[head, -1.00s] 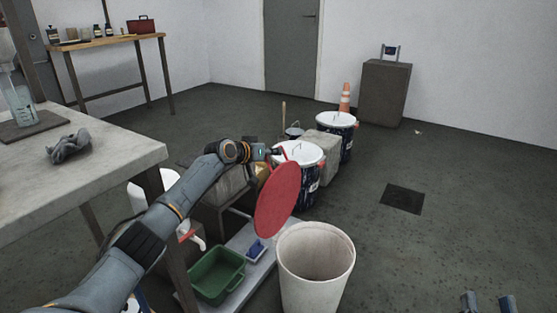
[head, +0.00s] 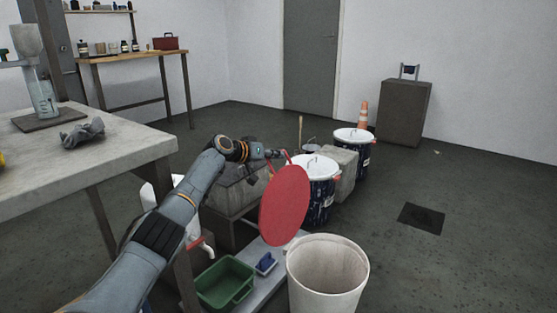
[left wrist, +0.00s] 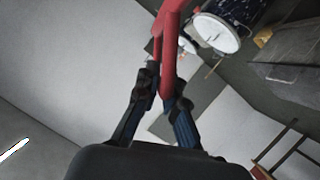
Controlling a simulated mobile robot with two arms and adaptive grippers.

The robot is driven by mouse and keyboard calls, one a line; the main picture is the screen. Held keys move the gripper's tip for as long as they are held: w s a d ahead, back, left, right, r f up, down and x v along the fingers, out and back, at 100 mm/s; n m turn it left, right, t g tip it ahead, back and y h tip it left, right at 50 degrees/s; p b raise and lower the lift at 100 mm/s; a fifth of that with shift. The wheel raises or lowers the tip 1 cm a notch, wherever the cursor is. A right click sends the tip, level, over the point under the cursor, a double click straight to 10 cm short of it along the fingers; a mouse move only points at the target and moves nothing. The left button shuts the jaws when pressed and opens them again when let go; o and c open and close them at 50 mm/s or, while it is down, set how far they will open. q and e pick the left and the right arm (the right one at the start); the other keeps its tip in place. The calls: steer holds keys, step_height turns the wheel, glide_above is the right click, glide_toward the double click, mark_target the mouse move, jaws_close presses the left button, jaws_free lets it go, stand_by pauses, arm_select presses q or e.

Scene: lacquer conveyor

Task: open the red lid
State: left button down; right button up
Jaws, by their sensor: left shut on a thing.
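The round red lid (head: 284,205) hangs tilted, nearly on edge, in the head view, up off the floor. My left gripper (head: 276,155) is at its upper edge, shut on it. In the left wrist view, the fingers of my left gripper (left wrist: 167,92) close around a red bar-like part of the lid (left wrist: 170,48). An open white bin (head: 328,268) stands just below and to the right of the lid, apart from it. Its inside looks empty as far as I see. My right gripper is not in view.
White-topped dark drums (head: 316,168) and a grey block (head: 345,172) stand behind the lid. A green tub (head: 225,283) sits low on a pale platform. A grey table (head: 90,165) is at left. The floor at right is clear around a dark square (head: 421,218).

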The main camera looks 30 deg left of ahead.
arm_select(q)
steer(key=shift+a+f, duration=0.1)
stand_by(0.5)
steer(key=c, duration=1.4)
jaws_free()
steer(key=shift+c, duration=0.2)
